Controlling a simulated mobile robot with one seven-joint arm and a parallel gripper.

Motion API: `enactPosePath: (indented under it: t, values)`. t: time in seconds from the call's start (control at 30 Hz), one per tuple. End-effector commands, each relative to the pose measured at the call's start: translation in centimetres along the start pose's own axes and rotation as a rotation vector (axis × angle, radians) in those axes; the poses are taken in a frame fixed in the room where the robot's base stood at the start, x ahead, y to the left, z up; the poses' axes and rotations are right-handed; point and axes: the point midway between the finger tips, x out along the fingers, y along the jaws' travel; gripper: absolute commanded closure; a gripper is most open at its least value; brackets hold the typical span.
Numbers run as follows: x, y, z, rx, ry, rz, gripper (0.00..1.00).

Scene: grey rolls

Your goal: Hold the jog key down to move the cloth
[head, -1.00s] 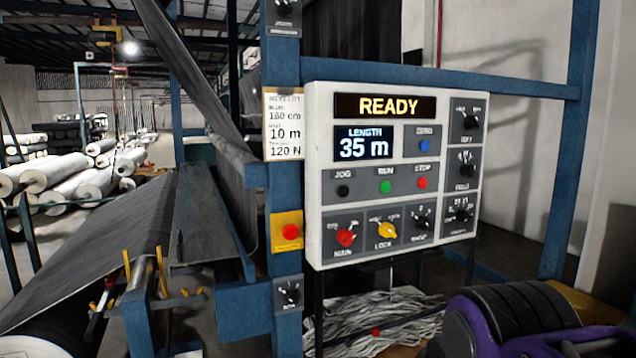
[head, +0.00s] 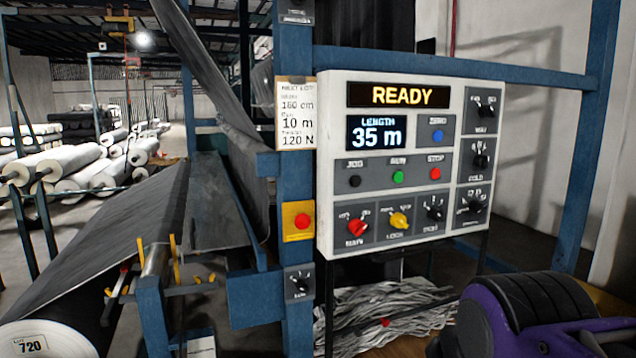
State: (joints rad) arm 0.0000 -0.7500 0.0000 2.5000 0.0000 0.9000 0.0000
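The black jog key (head: 354,181) is at the left of the key row on the white control panel (head: 333,222). The green run key (head: 398,176) and red stop key (head: 435,174) sit to its right. The display (head: 402,95) reads READY and the length screen (head: 377,133) reads 35 m. The grey cloth (head: 135,215) runs over the machine at left. A purple and black part at lower right looks like my arm; no gripper fingers show, and nothing touches the jog key.
A lot card (head: 296,113) reads 160 cm, 10 m, 120 N. A red button on a yellow plate (head: 300,221) is on the blue post left of the panel. A roll labelled 720 (head: 40,340) is at lower left. Tangled grey strips (head: 380,305) lie below the panel.

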Motion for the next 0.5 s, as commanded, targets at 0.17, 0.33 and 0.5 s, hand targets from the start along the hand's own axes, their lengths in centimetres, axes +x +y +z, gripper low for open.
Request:
enactPosePath:
  t: [0.17,0.33,0.5]
  values:
    - [0.00,0.00,0.00,0.000,0.000,0.000,0.78]
    - [0.00,0.00,0.00,0.000,0.000,0.000,1.00]
    - [0.00,0.00,0.00,0.000,0.000,0.000,1.00]
